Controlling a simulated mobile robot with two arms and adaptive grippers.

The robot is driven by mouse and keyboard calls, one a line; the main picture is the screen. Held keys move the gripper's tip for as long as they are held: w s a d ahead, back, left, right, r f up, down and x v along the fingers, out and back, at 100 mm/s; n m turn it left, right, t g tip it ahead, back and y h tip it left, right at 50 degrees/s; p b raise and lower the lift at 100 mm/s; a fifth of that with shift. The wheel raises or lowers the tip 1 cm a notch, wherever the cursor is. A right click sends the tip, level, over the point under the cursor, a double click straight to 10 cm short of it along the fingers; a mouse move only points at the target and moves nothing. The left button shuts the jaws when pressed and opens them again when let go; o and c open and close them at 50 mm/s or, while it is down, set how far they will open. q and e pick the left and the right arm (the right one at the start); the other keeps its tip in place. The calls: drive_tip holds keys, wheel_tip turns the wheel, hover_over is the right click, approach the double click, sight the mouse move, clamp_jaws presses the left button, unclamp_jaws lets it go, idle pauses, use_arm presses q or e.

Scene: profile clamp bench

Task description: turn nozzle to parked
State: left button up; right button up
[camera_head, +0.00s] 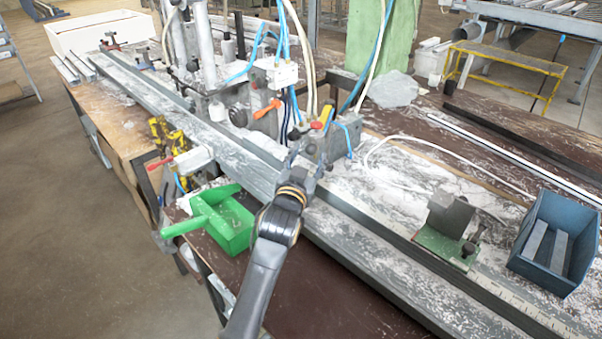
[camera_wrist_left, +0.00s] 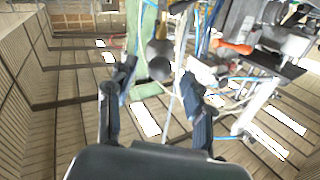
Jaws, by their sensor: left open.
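My left gripper (camera_head: 305,165) reaches up to the clamp machine (camera_head: 285,75) in the middle of the bench, just below its red and yellow knobs (camera_head: 322,120). In the left wrist view the gripper (camera_wrist_left: 158,85) is open, its two dark fingers spread. A dark rounded part (camera_wrist_left: 160,58) shows between and beyond the fingertips; I cannot tell whether it is the nozzle or whether the fingers touch it. An orange lever (camera_head: 267,108) sits on the machine left of the gripper; an orange handle (camera_wrist_left: 235,47) shows at upper right in the wrist view. No nozzle is clearly recognizable.
Blue and white hoses (camera_head: 283,30) hang around the machine. A green dustpan-like tool (camera_head: 222,218) lies left of my arm. A long metal profile (camera_head: 380,262) runs along the bench. A green-based stop block (camera_head: 447,232) and a blue bin (camera_head: 556,243) stand at the right.

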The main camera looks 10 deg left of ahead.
use_arm(q)
drive_tip(key=s, duration=0.8)
drive_tip(key=shift+a, duration=0.1)
